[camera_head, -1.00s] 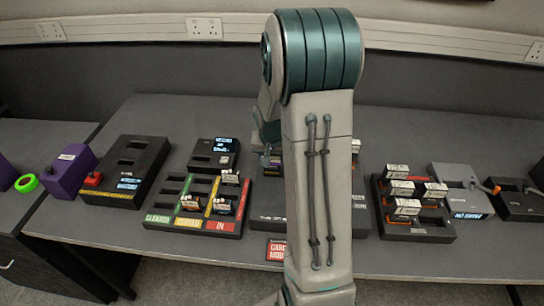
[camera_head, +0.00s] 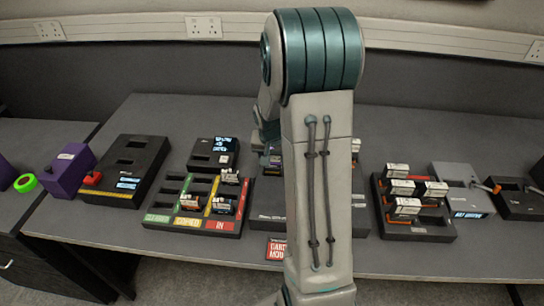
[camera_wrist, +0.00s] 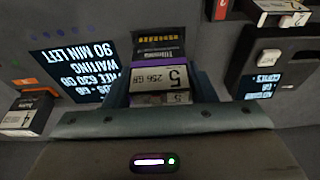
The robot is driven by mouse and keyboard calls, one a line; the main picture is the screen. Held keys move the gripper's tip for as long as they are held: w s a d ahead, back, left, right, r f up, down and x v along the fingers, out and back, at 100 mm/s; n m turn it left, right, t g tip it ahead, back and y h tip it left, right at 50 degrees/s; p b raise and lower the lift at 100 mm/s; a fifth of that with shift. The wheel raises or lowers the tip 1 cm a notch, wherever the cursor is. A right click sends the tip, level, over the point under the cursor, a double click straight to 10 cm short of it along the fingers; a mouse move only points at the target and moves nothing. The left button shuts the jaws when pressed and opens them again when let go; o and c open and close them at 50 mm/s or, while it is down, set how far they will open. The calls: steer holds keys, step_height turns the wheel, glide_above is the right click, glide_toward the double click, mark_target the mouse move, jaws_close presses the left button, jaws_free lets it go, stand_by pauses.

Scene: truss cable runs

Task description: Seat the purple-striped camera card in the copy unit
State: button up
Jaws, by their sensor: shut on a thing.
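In the wrist view my gripper (camera_wrist: 160,90) is shut on the purple-striped card (camera_wrist: 158,76), whose white label reads 5 and 256 GB upside down. A purple band crosses the card above the label, and its dark end carries yellow lettering. Beside it is a lit screen (camera_wrist: 75,72) with upside-down text, including WAITING and 90 MIN LEFT. In the head view my arm hides the gripper and card, and covers much of a dark central unit (camera_head: 268,205). I cannot tell whether this is the copy unit, or whether the card touches a slot.
A sorting tray (camera_head: 165,222) with green, yellow and red lanes holds several cards, left of my arm. A small black device (camera_head: 203,158) with a screen stands behind it. A card rack (camera_head: 420,232) and a grey unit (camera_head: 450,175) are right. A purple block (camera_head: 68,170) stands far left.

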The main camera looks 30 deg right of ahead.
mark_target(273, 164)
steer(key=shift+f+b, duration=1.7)
steer(key=shift+b, duration=0.4)
stand_by(1.8)
stand_by(0.3)
steer(key=o, duration=1.4)
steer(key=shift+r, duration=0.15)
steer(key=shift+r+p, duration=2.4)
steer(key=shift+r, duration=1.25)
